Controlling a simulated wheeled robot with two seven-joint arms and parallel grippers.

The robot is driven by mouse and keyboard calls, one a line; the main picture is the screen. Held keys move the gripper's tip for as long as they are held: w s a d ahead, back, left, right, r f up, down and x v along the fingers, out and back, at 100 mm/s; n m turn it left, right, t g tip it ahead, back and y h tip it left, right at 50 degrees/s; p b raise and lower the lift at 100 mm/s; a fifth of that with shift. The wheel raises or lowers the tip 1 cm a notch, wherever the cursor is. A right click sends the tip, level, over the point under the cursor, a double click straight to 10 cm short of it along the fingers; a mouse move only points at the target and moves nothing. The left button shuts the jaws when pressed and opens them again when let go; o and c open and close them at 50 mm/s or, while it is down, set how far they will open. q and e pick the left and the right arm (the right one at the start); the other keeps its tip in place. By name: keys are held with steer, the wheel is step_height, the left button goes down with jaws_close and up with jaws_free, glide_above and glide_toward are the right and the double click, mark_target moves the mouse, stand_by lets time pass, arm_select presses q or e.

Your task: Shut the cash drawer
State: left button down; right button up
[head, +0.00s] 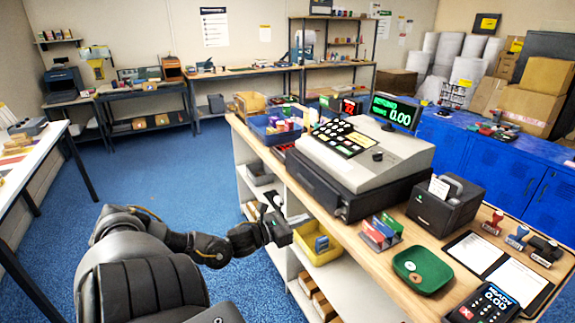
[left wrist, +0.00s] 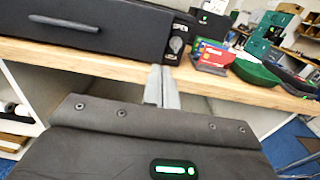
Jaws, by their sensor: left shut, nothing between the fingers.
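The cash drawer (head: 316,187) is the black unit under the grey cash register (head: 368,150) on the wooden counter. In the left wrist view its dark front (left wrist: 110,38) with a bar handle (left wrist: 64,22) fills the upper left. The front seems to stand out slightly from the housing, where a lock (left wrist: 178,42) shows at the right end. My left gripper (head: 280,232) is shut and empty in front of the counter. In the left wrist view its fingertips (left wrist: 161,72) are near the counter edge below the drawer's right end; I cannot tell whether they touch anything. My right gripper is not in view.
The counter (head: 372,262) also bears a blue tray (head: 272,131), a card rack (head: 381,232), a green dish (head: 421,270), a receipt printer (head: 446,204) and a card terminal (head: 484,303). A yellow bin (head: 318,247) sits on the shelf below. Blue floor is open behind my left arm.

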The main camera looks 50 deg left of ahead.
arm_select(q)
steer(key=shift+s+a, duration=0.2)
steer(key=shift+s, duration=0.85)
steer(key=shift+s+a, duration=0.15)
steer(key=shift+s, duration=0.9)
